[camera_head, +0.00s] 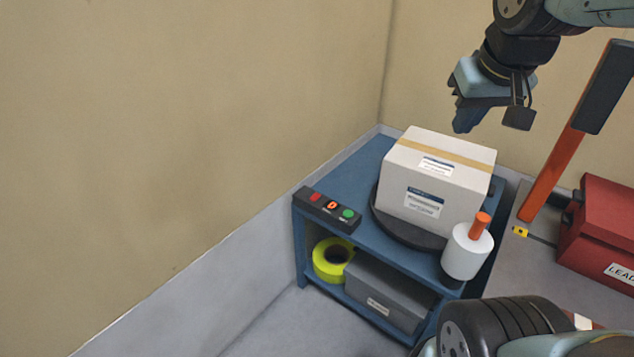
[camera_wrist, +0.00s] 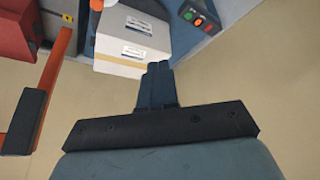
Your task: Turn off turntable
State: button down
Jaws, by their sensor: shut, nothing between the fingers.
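The turntable (camera_head: 409,233) is a dark disc on top of a blue shelf unit. A white box (camera_head: 438,178) with tan tape and labels sits on it. A black control box (camera_head: 327,209) with red, orange and green buttons is at the shelf's left front corner. It also shows in the wrist view (camera_wrist: 199,17) at the upper right. My gripper (camera_head: 464,121) is shut and empty, in the air above and behind the box. In the wrist view its closed fingers (camera_wrist: 156,68) overlap the box's lower right edge in the picture, apart from the buttons.
A white roll with an orange handle (camera_head: 481,224) stands at the shelf's right front. Yellow-green tape (camera_head: 331,260) and a grey box (camera_head: 388,294) are on the lower shelf. An orange lever (camera_head: 550,176) and a red case (camera_head: 604,226) are at right. Air above the buttons is clear.

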jog(key=w+a+f+n+g, duration=0.1)
jog(key=w+a, duration=0.1)
jog(key=w, duration=0.6)
jog(key=w+a+f+n, duration=0.1)
jog(key=w+a+n, duration=0.15)
jog(key=w, duration=0.45)
jog(key=n+g, duration=0.3)
jog(key=n, duration=0.3)
send_over(317, 194)
jog(key=s+a, duration=0.1)
jog(key=s, duration=0.1)
notch_tip(317, 194, down, 34)
jog(key=shift+w+r+h, duration=0.1)
jog(key=shift+r+h, duration=0.1)
jog(key=shift+h, duration=0.1)
jog(key=f, duration=0.4)
jog(key=w+f, duration=0.1)
jog(key=f, duration=0.4)
jog(key=d+f, duration=0.1)
jog(key=f, duration=0.3)
jog(key=shift+w+f, duration=0.15)
jog(key=shift+f, duration=0.25)
